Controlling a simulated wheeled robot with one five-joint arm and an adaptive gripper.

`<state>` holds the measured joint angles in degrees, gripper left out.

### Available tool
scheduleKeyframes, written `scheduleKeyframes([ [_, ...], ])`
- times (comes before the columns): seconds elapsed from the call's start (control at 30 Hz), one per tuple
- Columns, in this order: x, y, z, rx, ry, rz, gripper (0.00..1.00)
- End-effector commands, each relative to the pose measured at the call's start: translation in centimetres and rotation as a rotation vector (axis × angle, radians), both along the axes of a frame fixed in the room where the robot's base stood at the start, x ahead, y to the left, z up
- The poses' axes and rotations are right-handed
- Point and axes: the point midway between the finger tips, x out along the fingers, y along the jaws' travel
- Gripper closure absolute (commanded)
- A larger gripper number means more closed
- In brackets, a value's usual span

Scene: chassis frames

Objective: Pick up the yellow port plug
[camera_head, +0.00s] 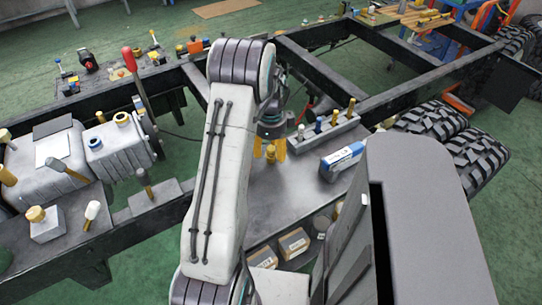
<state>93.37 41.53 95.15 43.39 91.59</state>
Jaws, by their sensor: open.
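My gripper (270,150) hangs open from the end of my arm, pointing down over a grey metal plate (280,185). Its fingertips are yellow; a small yellow piece shows between them, and I cannot tell whether it is a finger or a separate plug. To its right, apart from it, a grey block (325,136) holds a row of upright plugs: a white one (301,131), a blue one (317,125) and yellow ones (335,117) at the far end. Which yellow piece is the port plug is not clear.
A blue and white device (342,158) lies right of my gripper. Black frame rails (315,70) run behind. Boxes (293,243) sit below the plate. At left are a grey housing (116,147), a red-handled lever (130,62) and a yellow-topped block (42,222).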

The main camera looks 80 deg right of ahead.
Motion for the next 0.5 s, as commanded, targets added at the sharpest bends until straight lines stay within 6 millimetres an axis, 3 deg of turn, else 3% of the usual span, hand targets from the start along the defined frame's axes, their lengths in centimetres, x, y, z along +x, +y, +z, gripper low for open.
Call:
scheduleKeyframes([
  [0.4, 0.0, -0.01, -0.89, -0.001, 0.0, 0.001, 0.43],
  [0.5, 0.0, -0.02, -0.88, -0.001, 0.0, 0.001, 0.52],
])
